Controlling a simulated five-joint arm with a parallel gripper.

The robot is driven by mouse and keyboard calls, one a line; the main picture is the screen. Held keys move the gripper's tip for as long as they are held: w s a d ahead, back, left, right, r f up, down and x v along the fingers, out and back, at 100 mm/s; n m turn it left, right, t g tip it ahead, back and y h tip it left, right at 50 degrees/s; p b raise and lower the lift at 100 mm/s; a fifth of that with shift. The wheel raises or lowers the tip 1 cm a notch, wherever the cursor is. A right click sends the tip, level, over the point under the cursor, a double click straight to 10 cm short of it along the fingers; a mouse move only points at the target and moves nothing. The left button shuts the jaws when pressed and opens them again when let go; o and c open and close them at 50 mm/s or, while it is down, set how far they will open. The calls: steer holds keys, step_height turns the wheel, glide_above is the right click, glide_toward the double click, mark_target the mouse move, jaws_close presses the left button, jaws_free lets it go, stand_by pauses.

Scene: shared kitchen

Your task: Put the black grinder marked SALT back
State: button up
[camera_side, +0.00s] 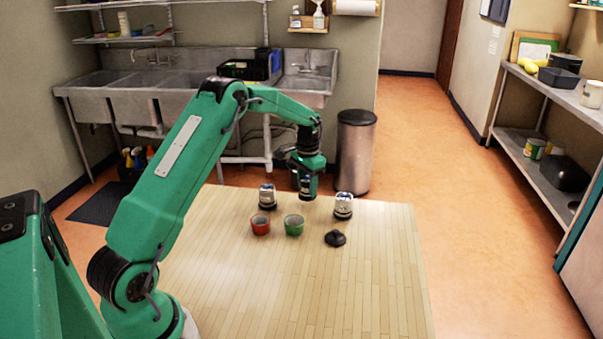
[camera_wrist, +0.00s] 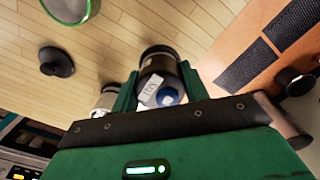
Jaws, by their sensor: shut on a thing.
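My gripper (camera_side: 307,177) is shut on a dark grinder (camera_side: 306,187) at the table's far edge, between two other grinders in the picture. Whether its base touches the table is hard to tell. In the wrist view the held grinder (camera_wrist: 160,68) sits between the fingers, with a white label and a blue patch; the lettering is not clearly readable. A second grinder (camera_side: 267,197) stands to its left, and a third grinder (camera_side: 343,206) to its right. A grinder also shows in the wrist view (camera_wrist: 105,100), partly hidden by my gripper.
A red cup (camera_side: 260,225) and a green cup (camera_side: 294,226) stand in front of the grinders. A small black knobbed object (camera_side: 335,239) lies to their right. The near and right parts of the wooden table (camera_side: 350,295) are clear. A bin (camera_side: 355,150) stands behind the table.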

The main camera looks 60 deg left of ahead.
mark_target(308, 178)
steer(key=shift+f, duration=1.2)
steer(key=shift+f, duration=0.15)
steer(key=o, duration=1.3)
step_height(308, 178, up, 12)
steer(key=shift+f, duration=0.1)
steer(key=shift+r, duration=0.25)
